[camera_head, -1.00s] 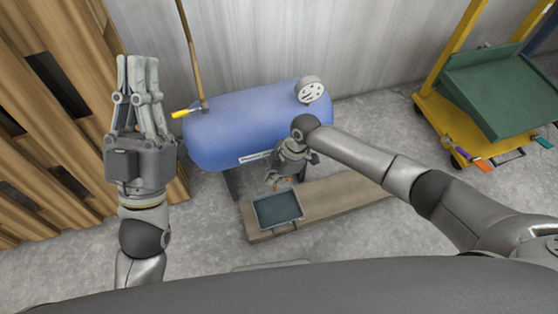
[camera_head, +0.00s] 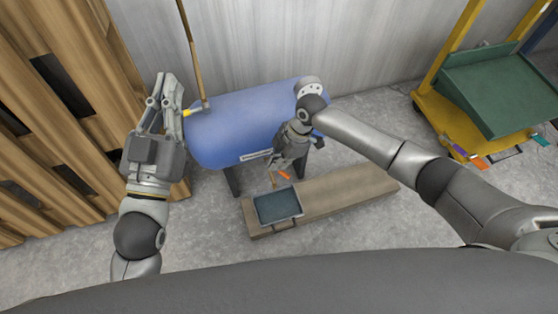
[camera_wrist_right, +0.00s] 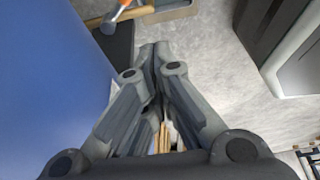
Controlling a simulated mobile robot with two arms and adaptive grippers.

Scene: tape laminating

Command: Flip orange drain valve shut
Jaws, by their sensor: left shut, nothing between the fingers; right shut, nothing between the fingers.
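The orange drain valve handle (camera_head: 285,174) shows below the front of the blue tank (camera_head: 240,122), just above the tray. In the right wrist view the orange handle (camera_wrist_right: 125,3) is at the top edge, partly cut off, beside the blue tank (camera_wrist_right: 50,70). My right gripper (camera_head: 277,167) is shut and empty, close to the handle at the tank's lower front; its fingertips (camera_wrist_right: 155,46) appear apart from the handle in the wrist view. My left gripper (camera_head: 168,78) is shut and empty, raised at the tank's left end, near the yellow lever.
A dark tray (camera_head: 278,207) sits on a wooden plank (camera_head: 345,195) below the tank. A yellow-handled lever (camera_head: 190,112) and a wooden pole (camera_head: 192,50) are at the tank's left end. Wooden pallets (camera_head: 60,110) stand left. A yellow cart (camera_head: 440,120) stands right.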

